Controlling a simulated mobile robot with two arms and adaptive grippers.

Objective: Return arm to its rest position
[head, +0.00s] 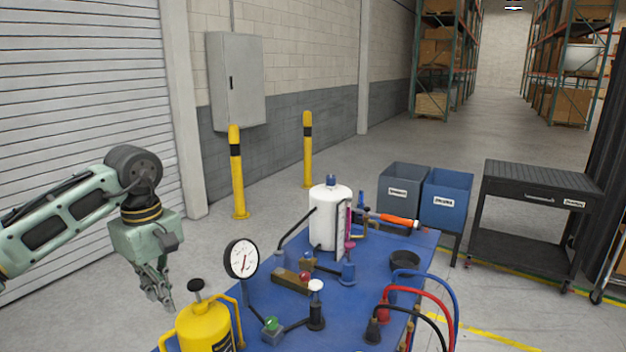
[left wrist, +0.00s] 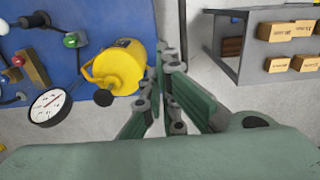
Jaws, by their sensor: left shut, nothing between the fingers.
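My left arm comes in from the left in the head view, pale green with dark joints. My left gripper (head: 160,292) points down beside the left edge of the blue table, over the floor, and is shut and empty. In the left wrist view the fingers of the gripper (left wrist: 168,65) are together, beside the yellow canister (left wrist: 120,68) and apart from the table top. The canister (head: 205,330) stands at the table's near left. My right gripper is not in view.
The blue table (head: 265,300) holds a dial gauge (head: 241,259), a white cylinder (head: 330,215), valves and coloured hoses (head: 440,292). Behind it are two bins (head: 447,200) and a black cart (head: 540,190). A grey shelf unit (left wrist: 238,65) with boxes shows in the wrist view. Yellow posts (head: 237,180) stand by the wall.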

